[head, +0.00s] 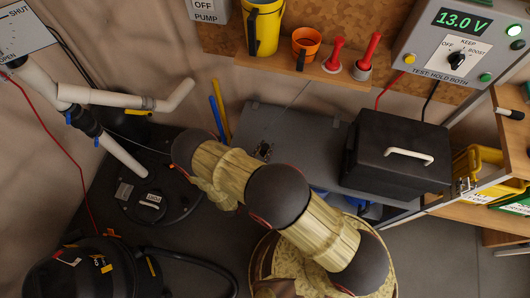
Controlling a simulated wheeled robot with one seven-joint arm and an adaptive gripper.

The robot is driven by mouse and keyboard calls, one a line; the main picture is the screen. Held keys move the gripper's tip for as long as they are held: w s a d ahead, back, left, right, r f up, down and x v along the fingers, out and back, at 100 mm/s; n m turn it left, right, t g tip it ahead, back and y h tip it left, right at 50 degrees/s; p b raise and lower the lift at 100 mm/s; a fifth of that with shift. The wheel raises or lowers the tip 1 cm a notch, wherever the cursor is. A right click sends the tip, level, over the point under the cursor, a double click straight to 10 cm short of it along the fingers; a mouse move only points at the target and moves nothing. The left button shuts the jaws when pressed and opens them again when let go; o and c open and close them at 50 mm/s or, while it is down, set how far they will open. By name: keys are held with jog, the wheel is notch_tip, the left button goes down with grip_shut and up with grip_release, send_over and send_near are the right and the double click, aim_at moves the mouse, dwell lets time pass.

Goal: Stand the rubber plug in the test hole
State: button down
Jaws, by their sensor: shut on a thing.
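I cannot make out the rubber plug for certain in the head view. No test hole can be told for certain either. My arm reaches from the bottom right up to the left, and its far dark joint is above the dark floor by the grey cabinet (285,125). A round black lid (155,195) with a small label lies on the floor left of my arm. A white pipe (122,160) slants down towards it.
A black box (395,150) with a white handle stands at right. A shelf (330,74) holds a yellow jug (263,30), an orange cup (306,45) and two red-handled things (368,55). A control box (460,45) reads 13.0 V. A black drum (95,270) with a hose stands bottom left.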

aim_at(263, 155)
jog(key=f, duration=0.1)
jog(key=f+b, duration=0.2)
jog(key=f, duration=0.1)
jog(key=shift+w, duration=0.3)
jog(key=shift+r, duration=0.15)
jog(key=c, duration=2)
grip_release()
jog(key=o, duration=0.4)
jog(key=shift+c, duration=0.2)
jog(key=shift+o, duration=0.5)
